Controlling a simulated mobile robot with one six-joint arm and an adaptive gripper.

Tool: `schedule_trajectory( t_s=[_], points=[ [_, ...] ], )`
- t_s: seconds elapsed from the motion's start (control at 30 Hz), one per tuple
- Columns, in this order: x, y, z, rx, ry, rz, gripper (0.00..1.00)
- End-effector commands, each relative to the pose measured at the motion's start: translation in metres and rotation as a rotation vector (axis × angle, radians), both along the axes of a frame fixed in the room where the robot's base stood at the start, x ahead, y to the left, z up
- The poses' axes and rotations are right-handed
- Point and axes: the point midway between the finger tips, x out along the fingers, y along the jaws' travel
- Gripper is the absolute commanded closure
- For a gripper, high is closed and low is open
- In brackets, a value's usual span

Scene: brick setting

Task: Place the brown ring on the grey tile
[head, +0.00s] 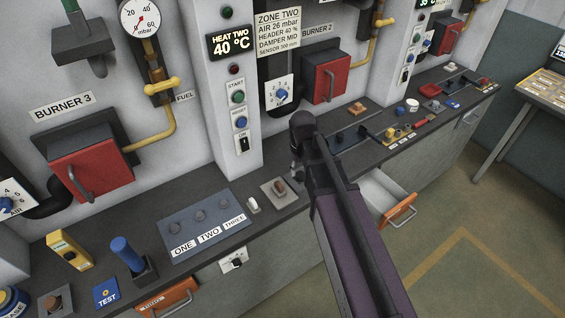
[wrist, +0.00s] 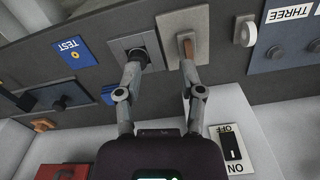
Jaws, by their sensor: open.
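A brown piece that looks like the brown ring (head: 279,186) rests on a grey tile (head: 267,194) on the bench, right of the ONE–TWO–THREE panel. In the wrist view the brown piece (wrist: 186,46) is on the tile (wrist: 167,24), with my right finger's tip at its lower end. I cannot tell whether they touch. My gripper (wrist: 162,62) is open, its fingers well apart with nothing between them. The left finger's tip overlaps a dark knob on another grey plate (wrist: 118,44). In the head view my gripper (head: 297,168) is mostly hidden behind my own arm.
A white piece (head: 253,204) lies between the tile and the labelled panel (head: 178,244). A column with switches (head: 238,100) rises behind. A blue lever (head: 125,252) stands left. An open drawer (head: 385,196) juts from the bench front. Several small items lie at the right.

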Motion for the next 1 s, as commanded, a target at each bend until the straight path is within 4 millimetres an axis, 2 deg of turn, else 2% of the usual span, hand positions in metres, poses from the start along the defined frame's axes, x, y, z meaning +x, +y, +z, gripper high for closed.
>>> schedule_trajectory(
  t_s=[0.03, 0.2, 0.4, 0.6, 1.0],
  points=[
    [-0.019, -0.020, 0.000, 0.000, 0.000, -0.048, 0.50],
    [-0.060, -0.070, 0.000, 0.000, 0.000, -0.216, 0.50],
    [-0.095, -0.107, 0.000, 0.000, 0.000, -0.361, 0.50],
    [-0.104, -0.118, 0.000, 0.000, 0.001, -0.407, 0.50],
    [-0.103, -0.117, 0.000, 0.000, 0.001, -0.405, 0.50]
  ],
)
